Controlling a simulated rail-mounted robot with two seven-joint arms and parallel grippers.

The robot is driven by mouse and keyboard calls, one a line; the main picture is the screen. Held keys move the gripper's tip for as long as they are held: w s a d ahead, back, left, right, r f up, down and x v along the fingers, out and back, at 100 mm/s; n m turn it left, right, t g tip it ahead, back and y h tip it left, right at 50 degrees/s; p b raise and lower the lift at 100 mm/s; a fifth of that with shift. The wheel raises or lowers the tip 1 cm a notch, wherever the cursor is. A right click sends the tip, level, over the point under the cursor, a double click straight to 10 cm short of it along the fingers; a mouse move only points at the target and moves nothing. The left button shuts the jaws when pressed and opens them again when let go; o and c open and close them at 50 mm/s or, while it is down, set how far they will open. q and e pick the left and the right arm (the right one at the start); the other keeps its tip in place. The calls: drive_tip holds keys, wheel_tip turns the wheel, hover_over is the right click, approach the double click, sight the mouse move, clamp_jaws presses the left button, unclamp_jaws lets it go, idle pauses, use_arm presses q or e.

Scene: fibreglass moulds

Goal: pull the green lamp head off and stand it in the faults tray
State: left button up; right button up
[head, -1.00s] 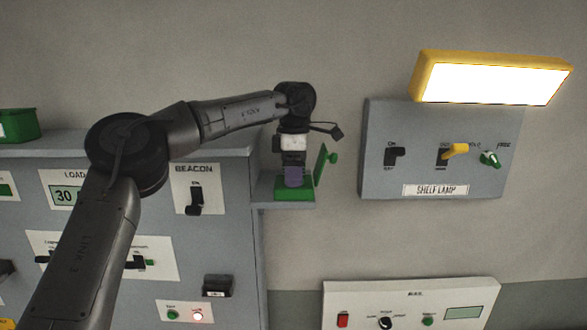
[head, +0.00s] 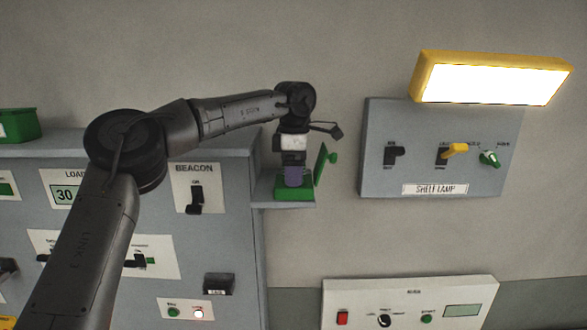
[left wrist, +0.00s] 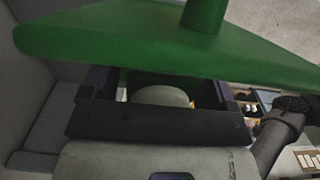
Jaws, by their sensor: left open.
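My left gripper (head: 293,182) points down, jaws open, over a small green tray (head: 294,194) on a grey shelf; I cannot tell if they touch. A green plate with a knob (head: 325,163) stands tilted at the tray's right side. In the left wrist view this green plate (left wrist: 170,48) fills the top, and a pale rounded shape (left wrist: 160,97) shows between the dark fingers. A small green round head (head: 173,312) is on the lower-left panel beside a lit lamp (head: 198,314); which thing is the lamp head is unclear. No faults label is readable. My right gripper is not visible.
A grey shelf-lamp box (head: 430,150) with switches is on the wall to the right, under a lit yellow-framed lamp (head: 490,80). A black holder (head: 219,284) is on the cabinet front. A green bin (head: 18,125) stands on top at left.

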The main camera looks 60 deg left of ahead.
use_arm(q)
drive_tip(key=c, duration=1.2)
drive_tip(key=shift+r, duration=2.95)
